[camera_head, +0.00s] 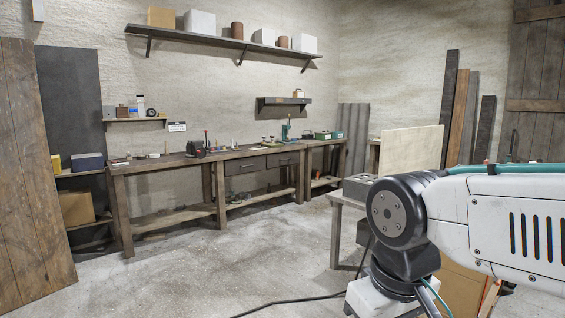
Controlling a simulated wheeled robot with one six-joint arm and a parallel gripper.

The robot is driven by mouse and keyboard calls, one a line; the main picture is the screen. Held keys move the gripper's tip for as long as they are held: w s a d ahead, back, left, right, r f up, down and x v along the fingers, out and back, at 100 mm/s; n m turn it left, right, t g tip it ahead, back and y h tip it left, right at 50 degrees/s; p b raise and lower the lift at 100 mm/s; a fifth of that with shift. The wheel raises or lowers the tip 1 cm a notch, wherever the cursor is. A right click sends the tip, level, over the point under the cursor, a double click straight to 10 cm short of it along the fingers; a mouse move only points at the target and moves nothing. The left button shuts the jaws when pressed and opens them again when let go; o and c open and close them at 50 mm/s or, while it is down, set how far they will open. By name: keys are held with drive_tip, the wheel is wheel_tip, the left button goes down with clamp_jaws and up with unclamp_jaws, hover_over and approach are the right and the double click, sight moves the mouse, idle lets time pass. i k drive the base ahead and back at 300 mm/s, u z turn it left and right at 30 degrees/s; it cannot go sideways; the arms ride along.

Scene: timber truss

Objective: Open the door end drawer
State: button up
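Two dark drawers sit side by side under the top of the long wooden workbench (175,164) against the back wall. The left drawer (245,166) and the right drawer (283,159) both look shut, their fronts level with each other. Small handles seem to show on the fronts, but they are too small to make out. One plank door-like panel (30,170) stands at the left edge and another (537,75) at the upper right, so I cannot tell which drawer is at the door end. My arm fills the lower right, well apart from the drawers. My gripper is out of view.
Open concrete floor (225,265) lies before the bench, with a black cable (290,302) across it. A small table (337,235) stands beside my arm. Tools crowd the bench top. A loaded shelf (220,42) hangs above; planks (461,115) lean at right.

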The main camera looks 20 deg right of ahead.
sight(278, 159)
drive_tip(key=z, duration=0.55)
drive_tip(key=i, duration=8.8)
drive_tip(key=z, duration=1.5)
drive_tip(key=i, duration=0.6)
drive_tip(key=u, duration=0.7)
